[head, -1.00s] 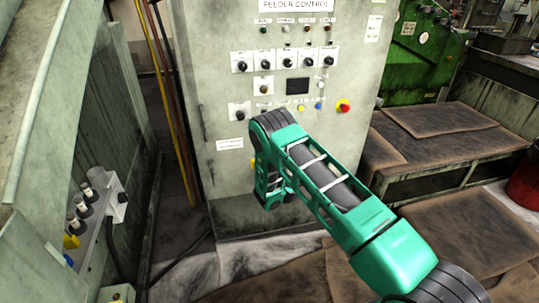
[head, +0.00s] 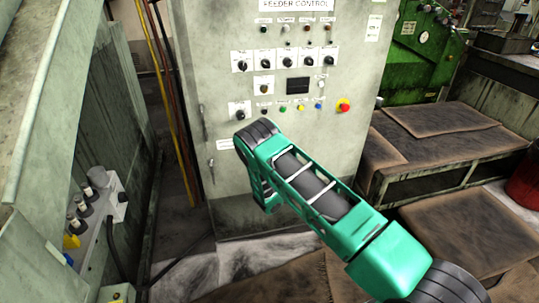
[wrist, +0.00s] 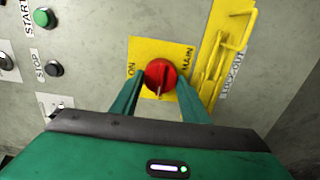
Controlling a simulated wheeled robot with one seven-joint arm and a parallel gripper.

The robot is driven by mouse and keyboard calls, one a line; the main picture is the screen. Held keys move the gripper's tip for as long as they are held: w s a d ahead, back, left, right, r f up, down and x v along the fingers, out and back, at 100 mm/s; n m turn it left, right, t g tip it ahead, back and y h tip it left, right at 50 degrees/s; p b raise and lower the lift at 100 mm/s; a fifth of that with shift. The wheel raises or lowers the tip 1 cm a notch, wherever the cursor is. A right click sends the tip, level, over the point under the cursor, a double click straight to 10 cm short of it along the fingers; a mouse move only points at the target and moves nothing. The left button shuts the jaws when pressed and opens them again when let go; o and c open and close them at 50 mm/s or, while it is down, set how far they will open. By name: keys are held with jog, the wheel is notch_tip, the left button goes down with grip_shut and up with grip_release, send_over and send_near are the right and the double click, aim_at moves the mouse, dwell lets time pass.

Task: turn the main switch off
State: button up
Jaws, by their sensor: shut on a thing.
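The main switch is a round red knob (wrist: 160,74) on a yellow plate (wrist: 148,50) in the wrist view. The plate reads "ON" at its left and "MAIN" at its right. A pale mark shows on the knob's lower side, towards my gripper. My gripper (wrist: 161,82) has one green finger on each side of the knob and is shut on it. In the head view my green arm reaches to the front of the feeder control cabinet (head: 350,60) and hides both the switch and the gripper.
A yellow lockout bracket (wrist: 222,58) stands close right of the switch. A green start button (wrist: 43,18) and a black stop button (wrist: 53,69) are at the left. A red emergency button (head: 343,105) is on the cabinet. A grey box with switches (head: 92,205) stands left.

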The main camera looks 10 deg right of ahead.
jog(key=shift+s+a+f, duration=0.1)
jog(key=shift+a+f, duration=0.1)
jog(key=o, duration=0.9)
jog(key=shift+o, duration=0.7)
jog(key=shift+d+r, duration=0.1)
jog(key=shift+s, duration=0.1)
jog(key=s, duration=1)
jog(key=shift+s, duration=0.15)
